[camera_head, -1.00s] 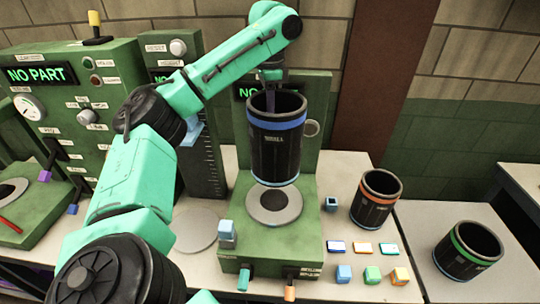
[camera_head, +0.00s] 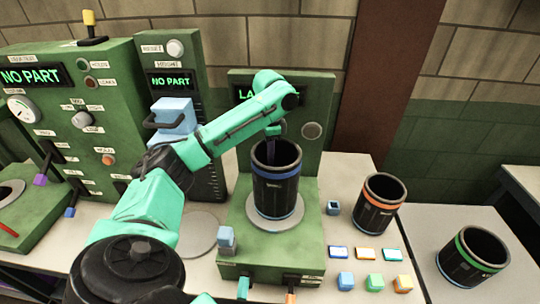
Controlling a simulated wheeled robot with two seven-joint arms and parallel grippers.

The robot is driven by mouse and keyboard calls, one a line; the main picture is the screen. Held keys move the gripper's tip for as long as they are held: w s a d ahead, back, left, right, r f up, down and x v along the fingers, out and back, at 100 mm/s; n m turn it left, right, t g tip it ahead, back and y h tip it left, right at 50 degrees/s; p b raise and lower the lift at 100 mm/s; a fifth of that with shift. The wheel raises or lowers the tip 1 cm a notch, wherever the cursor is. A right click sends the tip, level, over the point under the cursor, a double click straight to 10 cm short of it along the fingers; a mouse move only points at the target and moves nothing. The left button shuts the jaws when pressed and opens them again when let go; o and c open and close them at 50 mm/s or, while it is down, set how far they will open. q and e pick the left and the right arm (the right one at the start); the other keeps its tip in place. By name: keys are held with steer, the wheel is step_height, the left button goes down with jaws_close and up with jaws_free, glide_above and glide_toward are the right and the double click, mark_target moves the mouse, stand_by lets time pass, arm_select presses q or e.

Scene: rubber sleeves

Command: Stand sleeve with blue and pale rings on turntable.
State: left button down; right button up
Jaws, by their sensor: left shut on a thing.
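The black sleeve with a blue ring near its top and a pale ring at its foot (camera_head: 275,198) stands upright on the grey disc of the turntable (camera_head: 292,221), its foot appearing to touch the disc. My left gripper (camera_head: 275,148) reaches down at the sleeve's open top and is shut on its wall; the fingertips are mostly hidden inside the sleeve. My right gripper is not in view.
A sleeve with an orange ring (camera_head: 375,210) and one with a green ring (camera_head: 468,262) stand to the right. Small coloured blocks and tiles lie between (camera_head: 366,254). A green gauge cabinet (camera_head: 110,110) and a height post (camera_head: 205,170) stand left.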

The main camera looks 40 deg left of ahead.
arm_select(q)
steer(key=shift+s+d, duration=0.1)
steer(key=c, duration=1)
jaws_free()
steer(key=shift+o, duration=0.2)
step_height(320, 180, up, 12)
steer(key=shift+r, duration=0.1)
steer(key=shift+d, duration=0.1)
